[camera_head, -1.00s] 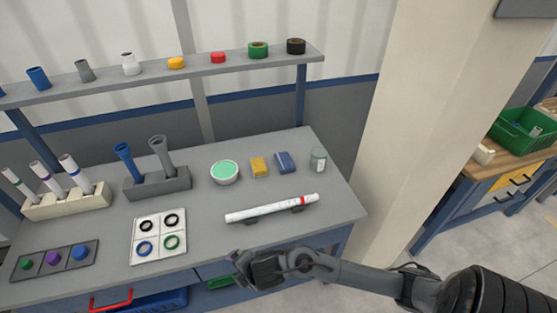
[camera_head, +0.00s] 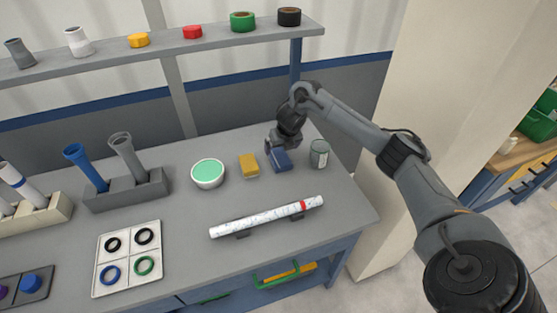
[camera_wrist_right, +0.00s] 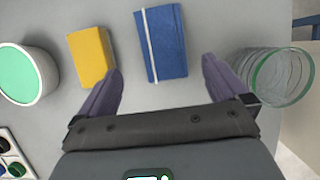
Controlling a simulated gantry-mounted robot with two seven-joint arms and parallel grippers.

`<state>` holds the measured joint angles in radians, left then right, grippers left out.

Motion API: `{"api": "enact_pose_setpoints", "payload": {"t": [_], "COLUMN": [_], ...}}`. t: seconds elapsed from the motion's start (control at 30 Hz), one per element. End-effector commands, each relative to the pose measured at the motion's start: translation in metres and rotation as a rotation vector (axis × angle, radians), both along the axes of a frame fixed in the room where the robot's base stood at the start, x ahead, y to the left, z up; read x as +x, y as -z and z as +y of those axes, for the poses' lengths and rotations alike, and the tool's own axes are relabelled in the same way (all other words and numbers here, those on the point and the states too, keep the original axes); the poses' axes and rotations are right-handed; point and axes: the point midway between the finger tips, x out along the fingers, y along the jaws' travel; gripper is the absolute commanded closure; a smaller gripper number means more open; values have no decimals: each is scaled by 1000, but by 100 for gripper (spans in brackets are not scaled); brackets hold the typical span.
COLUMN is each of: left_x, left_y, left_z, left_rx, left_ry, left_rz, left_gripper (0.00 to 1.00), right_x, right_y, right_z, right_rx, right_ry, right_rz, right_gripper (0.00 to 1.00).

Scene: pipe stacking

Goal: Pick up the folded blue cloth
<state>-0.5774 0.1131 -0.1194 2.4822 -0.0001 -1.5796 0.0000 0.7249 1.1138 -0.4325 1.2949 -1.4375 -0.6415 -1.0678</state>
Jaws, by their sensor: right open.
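The folded blue cloth (camera_head: 281,161) lies on the grey bench between a yellow block and a glass jar. In the right wrist view the cloth (camera_wrist_right: 168,45) is a flat blue rectangle with a pale stripe along its left side. My left gripper is not in view.
The yellow block (camera_head: 249,166) lies close left of the cloth and the glass jar (camera_head: 319,153) stands close right. A bowl with green contents (camera_head: 207,173) is farther left. A white tube (camera_head: 262,217) lies across supports in front. A shelf (camera_head: 190,47) runs behind.

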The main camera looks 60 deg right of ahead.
Motion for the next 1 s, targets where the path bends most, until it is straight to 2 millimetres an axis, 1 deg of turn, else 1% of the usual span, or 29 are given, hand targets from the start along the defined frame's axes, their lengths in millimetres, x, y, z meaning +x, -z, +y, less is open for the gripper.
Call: {"api": "enact_pose_setpoints", "payload": {"t": [0.03,0.2,0.47,0.7,0.8,1.0], "left_x": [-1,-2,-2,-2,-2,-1], "left_y": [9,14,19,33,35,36], "left_z": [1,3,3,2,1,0], "left_rx": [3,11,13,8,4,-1], "left_ry": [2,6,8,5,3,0], "left_rz": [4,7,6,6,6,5], "left_gripper": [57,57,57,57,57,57], "right_x": [2,8,12,20,24,26], "right_y": [12,28,41,69,77,82], "right_z": [-1,-6,-11,-22,-24,-27], "right_rx": [4,2,1,3,2,0], "right_ry": [1,2,2,3,3,1], "right_rz": [1,1,0,-1,-2,-1], "right_gripper": [0,0,0,0,0,0]}}
